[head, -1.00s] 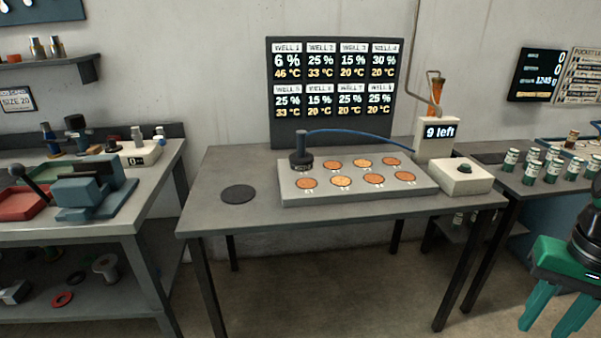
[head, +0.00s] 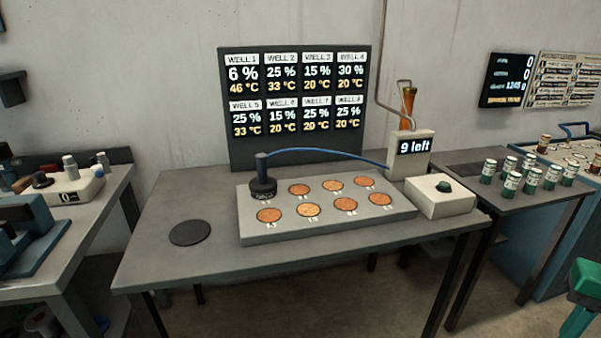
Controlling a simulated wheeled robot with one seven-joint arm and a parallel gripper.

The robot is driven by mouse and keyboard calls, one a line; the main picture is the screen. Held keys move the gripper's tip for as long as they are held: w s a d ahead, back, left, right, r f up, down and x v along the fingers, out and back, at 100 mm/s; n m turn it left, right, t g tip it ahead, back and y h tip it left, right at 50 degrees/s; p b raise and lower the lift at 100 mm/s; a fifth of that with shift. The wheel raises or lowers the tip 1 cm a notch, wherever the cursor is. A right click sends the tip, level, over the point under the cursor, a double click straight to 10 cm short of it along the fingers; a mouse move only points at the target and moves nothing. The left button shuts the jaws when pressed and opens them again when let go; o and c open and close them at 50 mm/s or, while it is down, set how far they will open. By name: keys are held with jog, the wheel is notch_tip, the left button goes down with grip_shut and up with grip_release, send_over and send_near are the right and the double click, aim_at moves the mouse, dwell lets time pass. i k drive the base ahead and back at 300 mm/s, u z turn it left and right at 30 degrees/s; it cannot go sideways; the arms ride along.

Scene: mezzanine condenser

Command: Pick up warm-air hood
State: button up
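The warm-air hood (head: 263,184) is a dark, round, knob-topped piece with a blue hose. It sits on the back left well of the grey well block (head: 330,228), covering that well. The hose runs right to a white dispenser box marked "9 left" (head: 408,160). My gripper (head: 573,325) is green and only partly in view at the lower right edge. It is well apart from the hood, to its right and nearer the camera. Its fingers are cut off by the picture edge, so its opening cannot be judged.
A flat dark disc (head: 190,232) lies on the table (head: 160,265) left of the block. A white box with a green button (head: 440,196) stands right of it. A display (head: 297,105) stands behind. Several green-and-white jars (head: 530,172) stand on the right table. The front table strip is clear.

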aim_at(263, 187)
jog(key=z, duration=0.2)
jog(key=i, duration=1.1)
jog(key=u, duration=0.05)
